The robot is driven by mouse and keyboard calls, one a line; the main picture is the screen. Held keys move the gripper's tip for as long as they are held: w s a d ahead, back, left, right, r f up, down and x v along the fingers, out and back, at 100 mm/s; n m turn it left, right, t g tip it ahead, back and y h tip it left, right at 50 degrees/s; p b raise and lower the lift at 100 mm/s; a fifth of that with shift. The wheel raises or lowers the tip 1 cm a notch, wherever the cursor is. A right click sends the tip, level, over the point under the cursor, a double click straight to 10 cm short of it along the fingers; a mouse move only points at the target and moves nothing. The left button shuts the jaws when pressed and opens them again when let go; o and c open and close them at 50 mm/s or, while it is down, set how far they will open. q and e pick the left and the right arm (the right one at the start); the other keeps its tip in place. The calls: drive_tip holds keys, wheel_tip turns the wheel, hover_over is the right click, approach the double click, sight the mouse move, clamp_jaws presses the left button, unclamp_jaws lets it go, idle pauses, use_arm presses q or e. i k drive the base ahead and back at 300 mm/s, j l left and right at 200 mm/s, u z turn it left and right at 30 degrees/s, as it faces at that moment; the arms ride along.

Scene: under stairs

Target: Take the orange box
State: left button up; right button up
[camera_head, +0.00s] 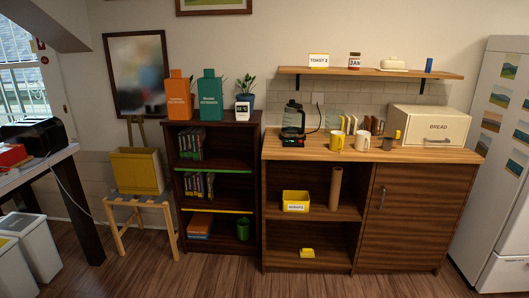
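An orange box (179,99) with white lettering stands upright on top of the dark brown bookcase (214,118), at its left end. A teal box (211,98) of similar shape stands close to its right. Another orange item (200,228), flat and low, lies on the bookcase's bottom shelf; I cannot tell whether it is a box or books. Neither of my grippers shows in the head view.
A stool (139,201) with a yellow bin (137,171) stands left of the bookcase. A wooden cabinet (310,154) with a coffee maker (293,124), mugs and a bread box (428,125) stands right. The wooden floor (225,275) in front is clear.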

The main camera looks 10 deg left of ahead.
sight(177, 88)
drive_tip(key=i+u, duration=0.2)
drive_tip(key=i, duration=0.3)
drive_tip(key=i+u, duration=0.25)
drive_tip(key=i, duration=0.25)
drive_tip(key=i+l+u, duration=0.2)
drive_tip(key=i, duration=0.25)
drive_tip(key=i+l+u, duration=0.2)
drive_tip(key=i, duration=0.3)
drive_tip(key=i+j, duration=0.25)
drive_tip(key=i, duration=0.15)
drive_tip(key=i+j+u, duration=0.1)
drive_tip(key=i+j, duration=0.45)
drive_tip(key=i, duration=0.2)
